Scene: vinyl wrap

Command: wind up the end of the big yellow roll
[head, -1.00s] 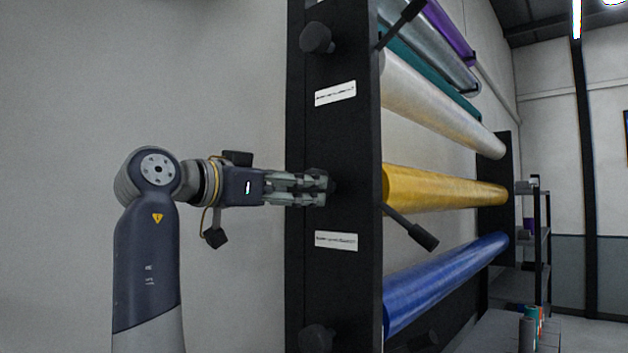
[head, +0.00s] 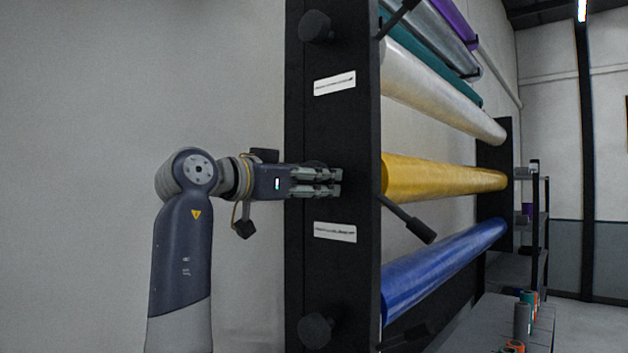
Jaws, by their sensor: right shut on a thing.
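The big yellow roll (head: 445,179) lies across the rack, between the white roll above and the blue roll below. No loose end of its film shows from here. My right gripper (head: 340,182) is at the near face of the black end panel (head: 345,130), level with the yellow roll. Its fingers are shut on the roll's end knob, which they hide almost wholly. My left gripper is out of view.
Other dark knobs stick out of the panel above (head: 316,27) and below (head: 316,331). A black handle (head: 408,219) juts out under the yellow roll. A grey bench (head: 485,325) with small coloured rolls stands at the lower right.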

